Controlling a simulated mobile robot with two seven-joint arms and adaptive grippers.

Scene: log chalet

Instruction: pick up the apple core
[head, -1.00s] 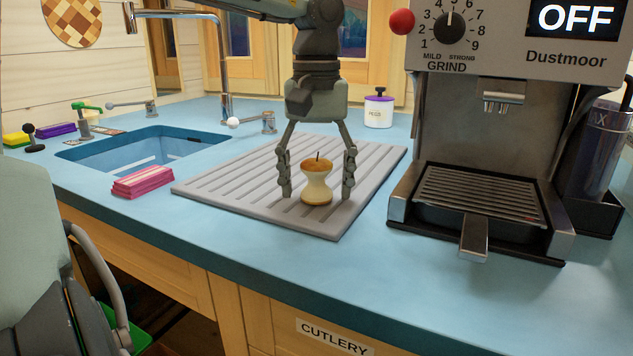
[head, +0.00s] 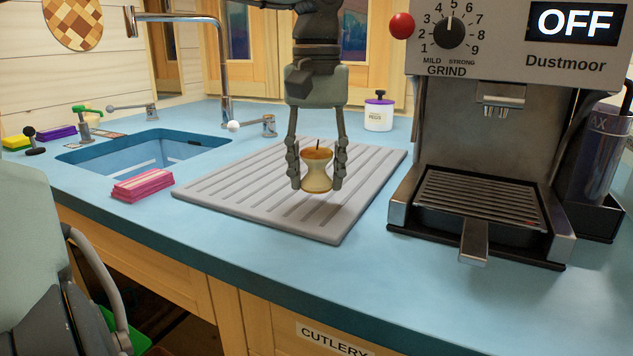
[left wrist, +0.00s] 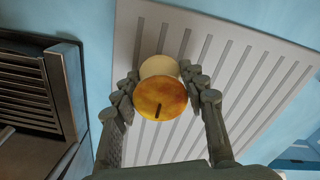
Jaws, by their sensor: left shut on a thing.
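The apple core (head: 317,172), with an orange-brown top, pale waist and dark stem, is upright between the fingers of my left gripper (head: 317,180). The gripper points straight down and is shut on it. The core looks held a little above the grey ribbed drainboard (head: 250,205). In the left wrist view the core (left wrist: 160,98) shows its round top and stem between the two fingers (left wrist: 160,100), with the drainboard behind. My right gripper is not in view.
A coffee machine (head: 500,135) stands to the right. A blue sink (head: 140,150) with a tap (head: 224,75), a pink sponge stack (head: 142,186) and a white jar (head: 378,115) are around the drainboard. The front of the blue counter (head: 400,290) is clear.

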